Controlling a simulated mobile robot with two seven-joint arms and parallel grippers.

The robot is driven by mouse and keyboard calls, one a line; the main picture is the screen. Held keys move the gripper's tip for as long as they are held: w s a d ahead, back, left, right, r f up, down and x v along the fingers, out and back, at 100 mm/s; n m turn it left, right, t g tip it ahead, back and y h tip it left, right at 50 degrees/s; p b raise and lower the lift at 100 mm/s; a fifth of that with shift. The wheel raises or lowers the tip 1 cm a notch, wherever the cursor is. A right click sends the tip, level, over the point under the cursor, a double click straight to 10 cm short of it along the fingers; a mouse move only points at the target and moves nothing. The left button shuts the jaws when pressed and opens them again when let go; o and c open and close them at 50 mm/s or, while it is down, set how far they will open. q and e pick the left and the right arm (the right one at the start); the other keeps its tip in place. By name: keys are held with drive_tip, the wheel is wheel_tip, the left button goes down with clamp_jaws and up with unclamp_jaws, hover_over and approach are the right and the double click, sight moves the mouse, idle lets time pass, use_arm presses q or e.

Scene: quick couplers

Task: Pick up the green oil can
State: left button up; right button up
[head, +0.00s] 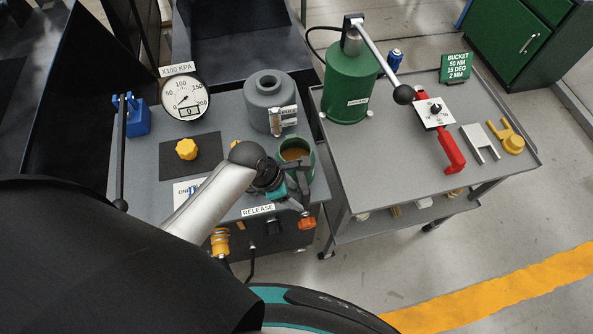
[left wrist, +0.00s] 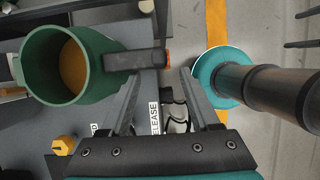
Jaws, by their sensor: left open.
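The green oil can (head: 307,172) is an open green cup with amber oil inside, standing at the front right of the grey bench top. In the left wrist view the can (left wrist: 38,75) is at the upper left, with its dark handle (left wrist: 135,59) sticking out to the right. My left gripper (head: 299,190) is open beside the can, on its near side. In the left wrist view its two fingers (left wrist: 163,76) point toward the handle's end, with a gap between them. I cannot tell whether a finger touches the handle. My right gripper is not in view.
A grey canister (head: 268,97) stands just behind the can. A gauge (head: 185,93), yellow knob (head: 186,149) and blue block (head: 134,118) are to the left. An orange knob (head: 307,222) sits low at the bench front. The cart (head: 400,170) carries a green pump (head: 349,88) and a red-handled tool (head: 448,150).

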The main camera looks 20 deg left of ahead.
sight(300, 200)
use_arm(q)
drive_tip(key=shift+b+x, duration=0.3)
drive_tip(key=shift+x, duration=1.15)
drive_tip(key=b+x, duration=0.1)
drive_tip(key=x, duration=0.4)
drive_tip(key=shift+a+b, duration=0.1)
drive_tip(key=shift+b, duration=0.3)
drive_tip(key=shift+c, duration=0.3)
clamp_jaws()
drive_tip(key=shift+w+r, duration=0.1)
drive_tip(key=shift+w, duration=0.05)
